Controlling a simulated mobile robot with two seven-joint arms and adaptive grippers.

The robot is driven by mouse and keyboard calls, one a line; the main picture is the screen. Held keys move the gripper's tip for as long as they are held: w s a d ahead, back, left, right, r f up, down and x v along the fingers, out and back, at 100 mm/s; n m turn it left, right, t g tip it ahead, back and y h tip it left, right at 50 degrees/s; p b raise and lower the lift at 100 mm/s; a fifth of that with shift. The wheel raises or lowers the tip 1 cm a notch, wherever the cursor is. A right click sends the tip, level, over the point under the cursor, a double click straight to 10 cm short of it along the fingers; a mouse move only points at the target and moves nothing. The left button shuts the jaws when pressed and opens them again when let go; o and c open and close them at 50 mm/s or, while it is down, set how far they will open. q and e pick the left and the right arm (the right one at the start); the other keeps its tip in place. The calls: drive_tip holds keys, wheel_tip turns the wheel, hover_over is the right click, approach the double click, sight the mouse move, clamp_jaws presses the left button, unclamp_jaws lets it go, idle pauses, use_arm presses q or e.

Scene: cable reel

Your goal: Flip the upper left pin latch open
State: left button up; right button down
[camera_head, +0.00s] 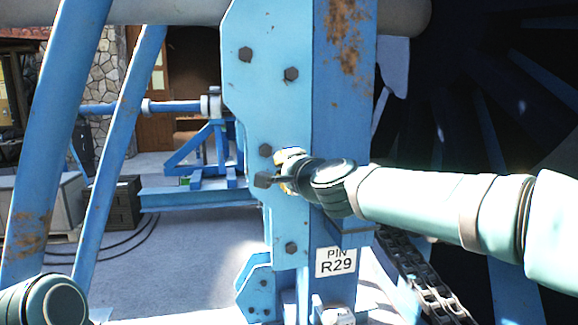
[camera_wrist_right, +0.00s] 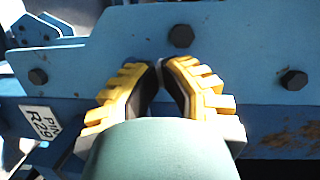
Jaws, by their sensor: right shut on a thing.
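My right gripper (camera_head: 268,172) reaches in from the right at the blue steel plate (camera_head: 255,110) of the reel stand. In the right wrist view, its yellow-backed fingers (camera_wrist_right: 160,66) are drawn together against the plate, just beside a dark hex bolt (camera_wrist_right: 181,36). They are shut on the pin latch, which is mostly hidden between and behind the fingers, so its angle cannot be told. A white label reading "PIN R29" (camera_head: 336,262) is on the post below the gripper, and shows in the right wrist view (camera_wrist_right: 46,123). My left gripper is out of view.
Several other bolts stud the plate, such as one above the gripper (camera_head: 291,74). A dark chain (camera_head: 425,285) hangs below my right arm, with the large dark reel (camera_head: 490,90) behind. Slanted blue tubes (camera_head: 120,150) stand at left. Paved floor (camera_head: 185,265) is open between.

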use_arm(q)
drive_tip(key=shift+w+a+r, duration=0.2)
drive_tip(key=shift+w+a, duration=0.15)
use_arm(e)
drive_tip(key=shift+x, duration=1.05)
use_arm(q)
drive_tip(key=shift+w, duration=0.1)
use_arm(e)
drive_tip(key=shift+a, duration=0.3)
drive_tip(key=shift+d, duration=0.1)
